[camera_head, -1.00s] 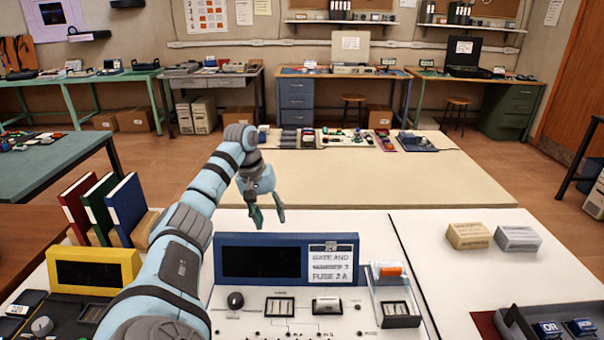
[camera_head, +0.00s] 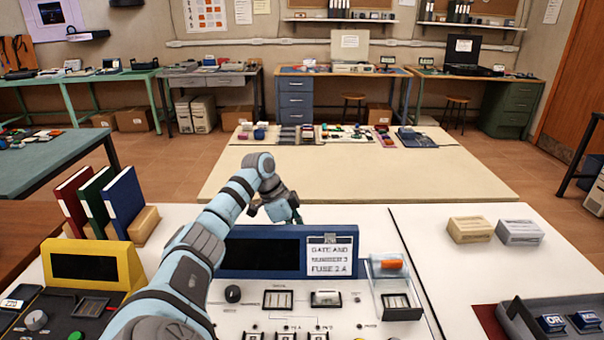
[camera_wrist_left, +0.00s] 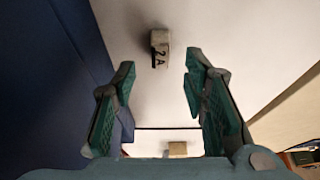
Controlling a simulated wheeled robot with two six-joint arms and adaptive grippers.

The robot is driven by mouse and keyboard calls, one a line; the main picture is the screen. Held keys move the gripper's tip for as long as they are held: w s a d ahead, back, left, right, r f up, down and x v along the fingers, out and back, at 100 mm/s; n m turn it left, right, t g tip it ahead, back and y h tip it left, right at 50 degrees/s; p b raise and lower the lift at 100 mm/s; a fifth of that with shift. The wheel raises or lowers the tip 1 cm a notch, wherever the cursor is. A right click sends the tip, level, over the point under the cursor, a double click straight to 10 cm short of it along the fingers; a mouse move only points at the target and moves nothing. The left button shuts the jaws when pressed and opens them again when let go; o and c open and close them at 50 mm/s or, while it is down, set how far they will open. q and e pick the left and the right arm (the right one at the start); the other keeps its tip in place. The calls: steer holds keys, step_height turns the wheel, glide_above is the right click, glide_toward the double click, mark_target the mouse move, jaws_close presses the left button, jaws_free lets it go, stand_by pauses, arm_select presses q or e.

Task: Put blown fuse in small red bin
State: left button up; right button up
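My left gripper (camera_head: 292,214) is beyond the blue-framed display panel, which hides its lower part. In the left wrist view its two teal fingers (camera_wrist_left: 160,95) are apart, with nothing between them. A small pale block marked "2 A" (camera_wrist_left: 160,47), possibly the fuse, lies on the white surface ahead of the fingertips, not touching them. I cannot tell whether it is blown. In the head view I cannot make out this block. I cannot identify a small red bin in either view. My right gripper is not in view.
The blue display panel (camera_head: 262,252) stands close to my left arm, with a card reading "FUSE 2 A" (camera_head: 330,257). A clear holder with an orange piece (camera_head: 390,264) stands beside it. Two blocks (camera_head: 468,230) and a dark tray (camera_head: 520,325) are at right.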

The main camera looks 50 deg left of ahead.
arm_select(q)
steer(key=x, duration=0.3)
steer(key=shift+f+b, duration=0.3)
jaws_close()
steer(key=shift+r, duration=0.1)
